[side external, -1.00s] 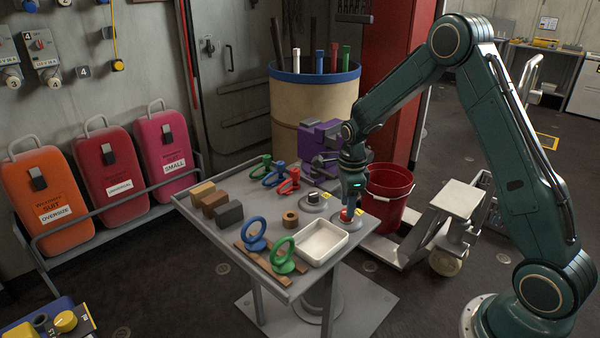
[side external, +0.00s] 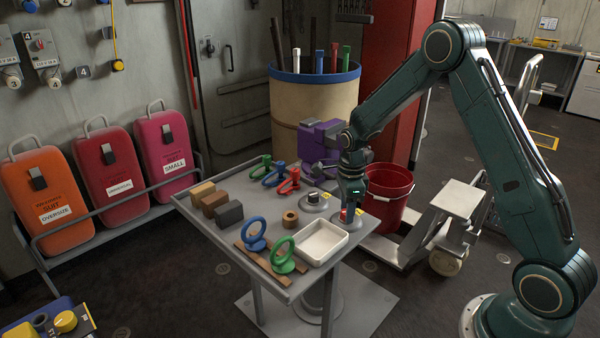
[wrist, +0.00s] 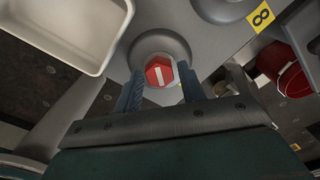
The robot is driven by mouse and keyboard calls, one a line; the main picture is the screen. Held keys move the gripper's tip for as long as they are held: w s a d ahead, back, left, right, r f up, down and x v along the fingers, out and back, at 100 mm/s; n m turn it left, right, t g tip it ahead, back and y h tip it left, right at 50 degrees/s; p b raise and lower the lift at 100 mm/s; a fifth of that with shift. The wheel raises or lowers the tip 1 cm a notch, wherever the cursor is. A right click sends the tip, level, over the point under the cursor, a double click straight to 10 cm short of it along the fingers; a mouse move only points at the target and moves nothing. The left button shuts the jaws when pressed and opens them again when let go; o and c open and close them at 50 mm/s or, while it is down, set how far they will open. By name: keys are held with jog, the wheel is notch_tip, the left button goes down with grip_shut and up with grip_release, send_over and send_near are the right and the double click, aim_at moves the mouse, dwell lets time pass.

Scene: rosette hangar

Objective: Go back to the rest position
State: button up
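My gripper (wrist: 161,72) points down at the near right corner of the table (side external: 222,238). Its two fingers stand apart, one on each side of a red knob (wrist: 159,71) with a white bar on top. The knob sits on a round grey base on the table, and the fingers look clear of it. In the side view my gripper (side external: 350,212) is over the same knob, which is partly hidden behind the fingers. Nothing is held that I can see.
A white tray (side external: 342,240) lies close by. A red bucket (side external: 388,205) and a purple machine (side external: 318,135) stand behind.

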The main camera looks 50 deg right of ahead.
jog(key=shift+f, duration=0.15)
grip_shut()
jog(key=n, duration=0.5)
jog(key=shift+n, duration=2.4)
jog(key=shift+n, duration=0.3)
jog(key=shift+n, duration=0.3)
jog(key=n, duration=0.6)
jog(key=shift+n, duration=1.2)
